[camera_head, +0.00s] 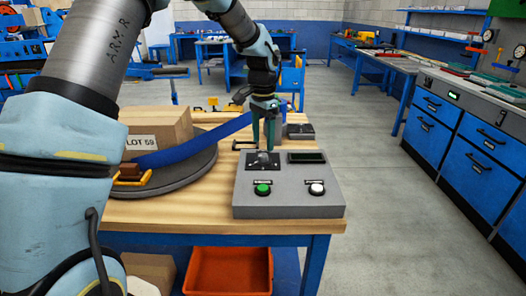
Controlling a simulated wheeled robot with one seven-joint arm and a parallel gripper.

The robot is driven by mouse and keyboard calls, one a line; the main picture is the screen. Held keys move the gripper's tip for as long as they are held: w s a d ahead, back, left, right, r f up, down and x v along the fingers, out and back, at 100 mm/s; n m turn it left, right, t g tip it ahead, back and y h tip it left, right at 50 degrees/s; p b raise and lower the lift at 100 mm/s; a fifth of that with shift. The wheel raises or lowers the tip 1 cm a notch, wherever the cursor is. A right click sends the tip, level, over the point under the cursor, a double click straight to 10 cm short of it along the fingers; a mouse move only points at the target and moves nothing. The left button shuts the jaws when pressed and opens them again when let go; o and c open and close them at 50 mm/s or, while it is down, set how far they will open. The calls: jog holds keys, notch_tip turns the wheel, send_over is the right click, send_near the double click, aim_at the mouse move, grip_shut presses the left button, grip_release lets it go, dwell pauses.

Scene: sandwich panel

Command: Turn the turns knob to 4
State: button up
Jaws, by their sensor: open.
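A grey control panel (288,202) sits on the wooden table near its right front corner. The turns knob (263,158) is a small part on a dark plate at the panel's upper left; its pointer and marks are too small to read. A dark display (306,157) lies to its right, with no readable number. A green button (262,189) and a white button (316,188) are below. My gripper (264,147) points down right over the knob, with its fingers on either side of it. It is open; whether the fingers touch the knob I cannot tell.
A cardboard box (157,128) labelled LOT 59 stands on a dark round turntable (196,173) left of the panel, with a blue strap against it. A dark block (300,131) lies behind the panel. An orange bin (228,271) is below the table (170,213).

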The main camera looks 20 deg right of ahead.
aim_at(263, 155)
notch_tip(263, 155, up, 6)
jog(key=shift+b, duration=0.45)
jog(key=shift+r, duration=0.1)
